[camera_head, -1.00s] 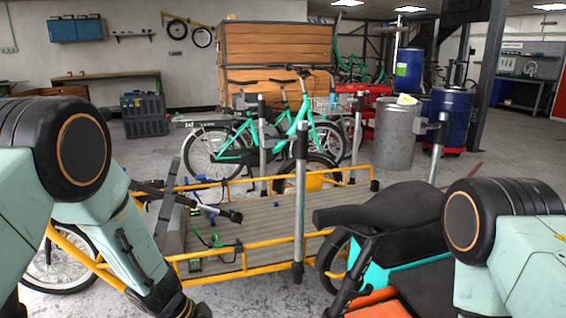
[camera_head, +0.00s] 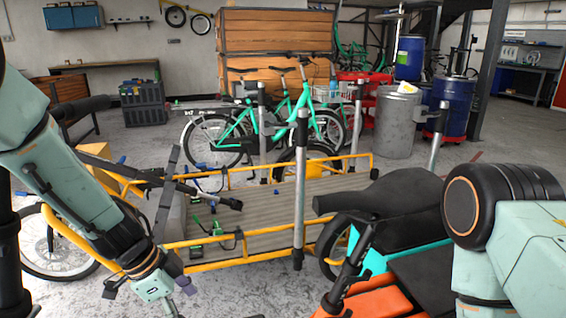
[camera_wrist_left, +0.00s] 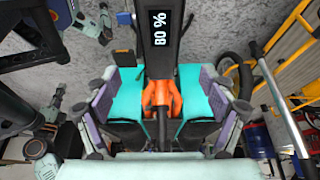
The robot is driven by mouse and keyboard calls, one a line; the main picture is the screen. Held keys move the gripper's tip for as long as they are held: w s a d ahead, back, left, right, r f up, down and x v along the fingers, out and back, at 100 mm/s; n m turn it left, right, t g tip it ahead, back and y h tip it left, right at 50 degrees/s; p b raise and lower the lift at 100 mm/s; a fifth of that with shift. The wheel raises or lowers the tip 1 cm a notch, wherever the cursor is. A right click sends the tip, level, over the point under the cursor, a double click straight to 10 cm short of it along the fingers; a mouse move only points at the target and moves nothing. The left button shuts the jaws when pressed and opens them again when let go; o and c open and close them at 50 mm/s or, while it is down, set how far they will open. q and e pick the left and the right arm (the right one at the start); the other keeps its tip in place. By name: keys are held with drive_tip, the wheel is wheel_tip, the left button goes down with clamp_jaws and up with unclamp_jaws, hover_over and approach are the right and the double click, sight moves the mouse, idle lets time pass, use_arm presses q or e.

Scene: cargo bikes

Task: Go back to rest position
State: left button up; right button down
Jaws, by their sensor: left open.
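My left gripper (camera_head: 180,280) is low there, over the floor in front of the cargo bike's yellow-framed bed. In the left wrist view, its purple-edged fingers (camera_wrist_left: 163,105) stand wide apart, with nothing held between them. Behind the fingers there are teal and orange parts and a black post with an "80 %" display (camera_wrist_left: 160,28). My right arm (camera_head: 510,230) shows at the right edge of the head view; its gripper is out of view.
The cargo bike's wooden bed (camera_head: 270,215) carries green and black tools (camera_head: 205,230). A black saddle (camera_head: 385,195) is close to my right arm. Teal bikes (camera_head: 245,130), a grey drum (camera_head: 397,120) and a blue barrel (camera_head: 455,105) stand behind. Open floor lies at the back left.

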use_arm(q)
drive_tip(key=x, duration=1.1)
drive_tip(key=shift+d+f, duration=0.1)
drive_tip(key=shift+f, duration=0.1)
wheel_tip(320, 180, up, 4)
drive_tip(key=shift+w+r+p, duration=0.1)
drive_tip(key=shift+p, duration=0.5)
drive_tip(key=shift+b, duration=0.4)
